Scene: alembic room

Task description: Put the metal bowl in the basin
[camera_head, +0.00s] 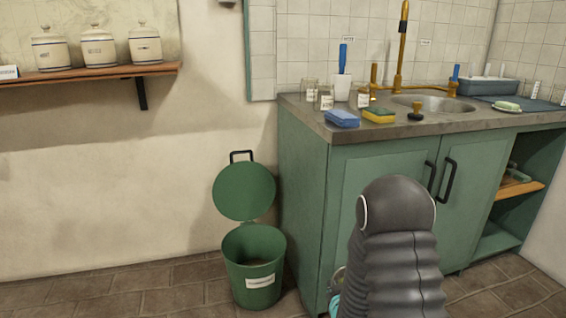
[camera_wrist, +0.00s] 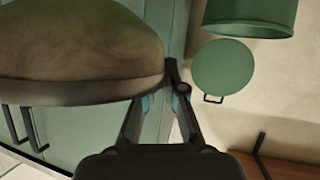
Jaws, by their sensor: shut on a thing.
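The metal bowl (camera_wrist: 80,42) fills the upper left of the wrist view, with a dull brownish-olive surface and a dark rim. My gripper (camera_wrist: 160,100) is shut on the bowl at its right side in that view. The contact is partly hidden. The basin (camera_head: 433,103) is a round metal sink set in the grey counter, below a brass tap (camera_head: 402,50). My arm is in front of the cabinet, below the counter top.
On the counter (camera_head: 345,130) stand a blue sponge (camera_head: 342,118), a yellow-green sponge (camera_head: 379,116), a dark plug (camera_head: 416,116), jars and a white cup (camera_head: 341,88). Black door handles (camera_head: 448,180) stick out of the green cabinet. A green bin (camera_head: 254,268) with raised lid stands left.

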